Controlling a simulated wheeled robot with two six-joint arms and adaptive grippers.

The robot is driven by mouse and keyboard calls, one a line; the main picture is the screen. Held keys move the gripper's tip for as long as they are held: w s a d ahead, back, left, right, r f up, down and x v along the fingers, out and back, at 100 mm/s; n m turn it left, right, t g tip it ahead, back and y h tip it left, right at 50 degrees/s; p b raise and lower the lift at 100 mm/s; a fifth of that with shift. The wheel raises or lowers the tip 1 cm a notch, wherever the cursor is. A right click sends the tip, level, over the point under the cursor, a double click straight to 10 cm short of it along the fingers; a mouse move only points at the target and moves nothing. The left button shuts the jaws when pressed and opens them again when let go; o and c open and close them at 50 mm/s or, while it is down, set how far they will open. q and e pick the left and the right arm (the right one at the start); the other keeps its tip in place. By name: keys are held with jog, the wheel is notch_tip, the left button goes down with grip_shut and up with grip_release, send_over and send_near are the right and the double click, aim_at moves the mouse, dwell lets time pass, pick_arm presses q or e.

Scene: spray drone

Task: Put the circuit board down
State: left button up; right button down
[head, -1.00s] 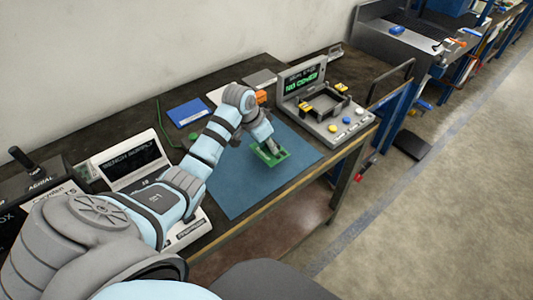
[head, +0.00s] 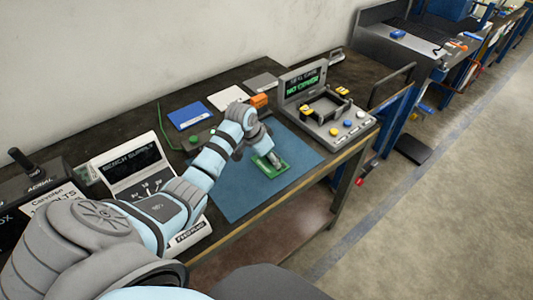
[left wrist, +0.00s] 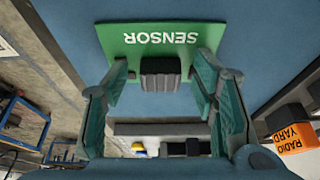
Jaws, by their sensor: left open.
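The green circuit board (head: 284,171), marked SENSOR, lies on the blue mat (head: 238,187) in the head view. It fills the top middle of the left wrist view (left wrist: 124,38), with a dark block (left wrist: 160,74) standing at its edge. My left gripper (head: 273,160) is right over the board. In the left wrist view its two teal-padded fingers (left wrist: 162,82) are spread, one on each side of the dark block, with a gap to it on both sides. My right gripper is not in view.
A grey test station (head: 335,112) with a screen and coloured buttons stands right of the mat. The bench supply (head: 135,165) stands to the left. A blue panel (head: 190,114) and an orange box (head: 259,100) lie behind. The mat around the board is clear.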

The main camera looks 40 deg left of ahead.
pick_arm(q)
jog(key=p+v, duration=0.2)
jog(key=v, duration=1)
